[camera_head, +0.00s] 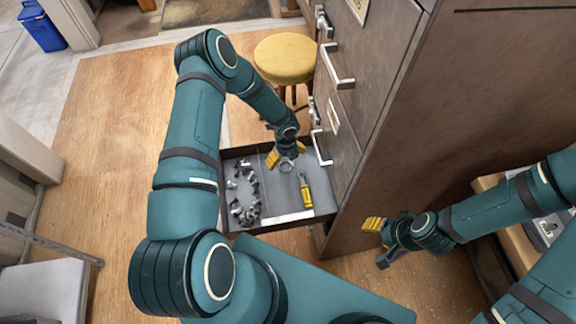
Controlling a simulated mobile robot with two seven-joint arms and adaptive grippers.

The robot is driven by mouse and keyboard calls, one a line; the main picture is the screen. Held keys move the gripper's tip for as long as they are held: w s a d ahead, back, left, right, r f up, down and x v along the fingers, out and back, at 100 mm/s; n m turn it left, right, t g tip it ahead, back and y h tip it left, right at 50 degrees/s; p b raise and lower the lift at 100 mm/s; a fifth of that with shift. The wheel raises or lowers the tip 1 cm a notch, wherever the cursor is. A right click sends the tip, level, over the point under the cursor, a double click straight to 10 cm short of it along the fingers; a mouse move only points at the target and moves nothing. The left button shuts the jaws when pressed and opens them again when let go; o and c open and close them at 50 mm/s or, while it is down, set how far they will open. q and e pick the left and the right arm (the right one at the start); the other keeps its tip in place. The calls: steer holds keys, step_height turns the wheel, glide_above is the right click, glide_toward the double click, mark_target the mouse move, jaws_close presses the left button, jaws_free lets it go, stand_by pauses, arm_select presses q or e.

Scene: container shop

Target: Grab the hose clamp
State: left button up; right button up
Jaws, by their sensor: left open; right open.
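A thin round metal ring that looks like the hose clamp (287,167) is in the open drawer (277,222), on the right side of its divider. My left gripper (286,157) reaches down over the back of the drawer, open, with its yellow-padded fingertips right at the ring. I cannot tell whether they touch it. Part of the ring may be hidden by the fingers. My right gripper (379,243) is open and empty, to the right of the drawer in front of the cabinet side.
Several small dark and silver metal parts (243,192) fill the drawer's left compartment. A yellow-handled tool (306,193) lies right of the ring. The grey cabinet (372,75) rises at the right. A yellow-topped stool (285,58) stands behind. The wooden floor at left is clear.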

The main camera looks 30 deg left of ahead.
mark_target(287, 168)
arm_select(q)
step_height(287, 168, down, 5)
steer(key=shift+s+d+r+b, duration=0.1)
steer(key=shift+b, duration=0.5)
steer(key=c, duration=1.1)
steer(key=shift+o, duration=0.2)
